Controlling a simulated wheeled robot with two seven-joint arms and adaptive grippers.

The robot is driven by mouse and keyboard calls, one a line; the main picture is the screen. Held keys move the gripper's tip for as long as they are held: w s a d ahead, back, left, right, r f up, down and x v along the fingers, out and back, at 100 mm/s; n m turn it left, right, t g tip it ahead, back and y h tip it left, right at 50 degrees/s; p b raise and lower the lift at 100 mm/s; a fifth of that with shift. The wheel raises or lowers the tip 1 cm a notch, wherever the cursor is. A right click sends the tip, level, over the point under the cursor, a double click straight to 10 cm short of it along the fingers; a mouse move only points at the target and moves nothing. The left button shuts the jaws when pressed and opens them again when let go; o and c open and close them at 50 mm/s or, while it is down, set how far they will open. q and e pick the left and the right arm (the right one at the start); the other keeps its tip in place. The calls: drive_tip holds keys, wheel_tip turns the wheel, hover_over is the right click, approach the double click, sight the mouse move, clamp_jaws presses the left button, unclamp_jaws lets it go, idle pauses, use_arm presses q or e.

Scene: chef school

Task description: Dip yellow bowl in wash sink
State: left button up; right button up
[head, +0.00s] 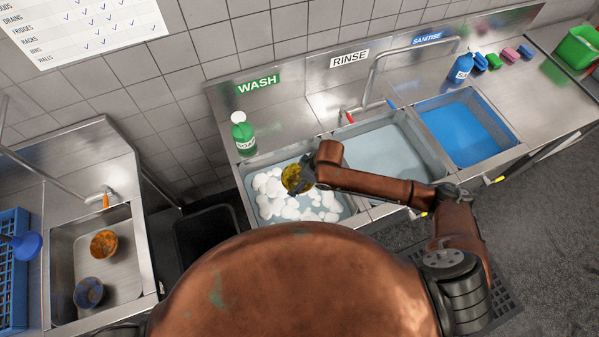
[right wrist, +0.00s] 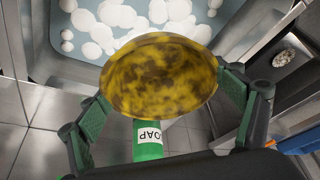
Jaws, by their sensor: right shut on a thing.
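The yellow bowl (head: 292,178) has brown stains. In the head view it is over the foamy wash sink (head: 251,205), under the green WASH sign (head: 258,84). My right gripper (head: 301,181) is shut on the bowl. In the right wrist view the bowl (right wrist: 160,78) sits between both fingers, its stained face towards the camera. White suds and water of the wash sink (right wrist: 58,60) show behind it. I cannot tell whether the bowl touches the water. My left gripper is not in view.
A green soap bottle (head: 243,135) stands behind the wash sink. The rinse basin (head: 390,150) and blue sanitise basin (head: 467,130) lie to the right, with a faucet (head: 372,75) between. A left sink (head: 122,268) holds an orange bowl (head: 104,244) and a blue bowl (head: 89,292).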

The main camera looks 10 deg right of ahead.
drive_tip(key=shift+a+f, duration=0.1)
drive_tip(key=shift+f, duration=0.25)
wheel_tip(320, 180, down, 28)
drive_tip(key=b, duration=1.9)
drive_tip(key=shift+f, duration=0.2)
drive_tip(key=shift+s+f, duration=0.1)
drive_tip(key=shift+f, duration=0.15)
drive_tip(key=shift+f, duration=0.4)
drive_tip(key=shift+a+r, duration=0.1)
drive_tip(key=shift+s+a, duration=0.1)
drive_tip(key=shift+a, duration=0.4)
